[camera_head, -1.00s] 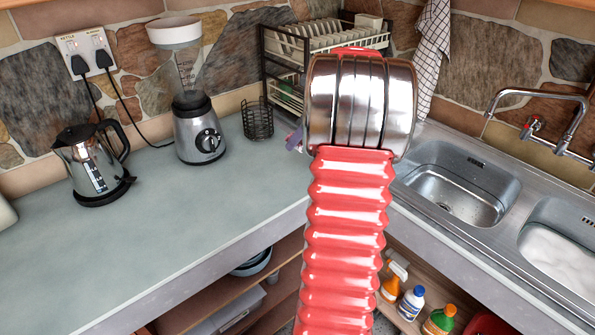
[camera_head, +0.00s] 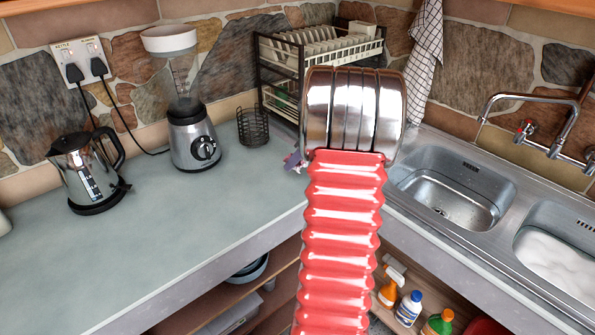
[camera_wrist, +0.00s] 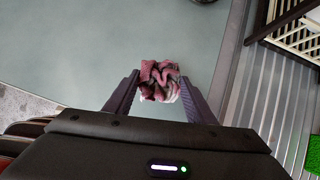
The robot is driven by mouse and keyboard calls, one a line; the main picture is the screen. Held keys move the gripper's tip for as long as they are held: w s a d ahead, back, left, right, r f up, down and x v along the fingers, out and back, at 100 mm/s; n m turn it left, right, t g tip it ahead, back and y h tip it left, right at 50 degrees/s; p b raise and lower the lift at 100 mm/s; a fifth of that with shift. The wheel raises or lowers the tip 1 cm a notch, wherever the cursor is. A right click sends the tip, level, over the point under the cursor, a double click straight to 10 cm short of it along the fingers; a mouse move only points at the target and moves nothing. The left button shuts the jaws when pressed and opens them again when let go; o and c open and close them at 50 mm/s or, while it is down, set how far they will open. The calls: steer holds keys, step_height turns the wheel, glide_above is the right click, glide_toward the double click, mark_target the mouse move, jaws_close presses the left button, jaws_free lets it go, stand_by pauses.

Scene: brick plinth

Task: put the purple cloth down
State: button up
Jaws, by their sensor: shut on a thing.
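The purple cloth (camera_wrist: 158,80) is a crumpled, purplish-pink bundle with paler folds. In the wrist view it sits between the two dark fingers of my gripper (camera_wrist: 159,92), which is shut on it. Below it is the grey-green worktop; I cannot tell whether the cloth touches it. In the head view only a small purplish bit of the cloth (camera_head: 293,160) shows left of my red arm. My arm hides the rest of it and most of the gripper.
The worktop (camera_head: 190,220) is clear left of my arm. A kettle (camera_head: 88,170), a blender (camera_head: 193,135) and a wire basket (camera_head: 253,127) stand toward the back. A dish rack (camera_head: 300,50) is behind, and a steel sink (camera_head: 455,190) is to the right.

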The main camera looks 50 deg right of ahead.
mark_target(298, 179)
steer(key=shift+f, duration=2.2)
steer(key=shift+f, duration=0.2)
steer(key=o, duration=1)
steer(key=shift+r, duration=0.1)
steer(key=v, duration=1.3)
steer(key=shift+s+a+r, duration=0.25)
steer(key=shift+s+a, duration=0.05)
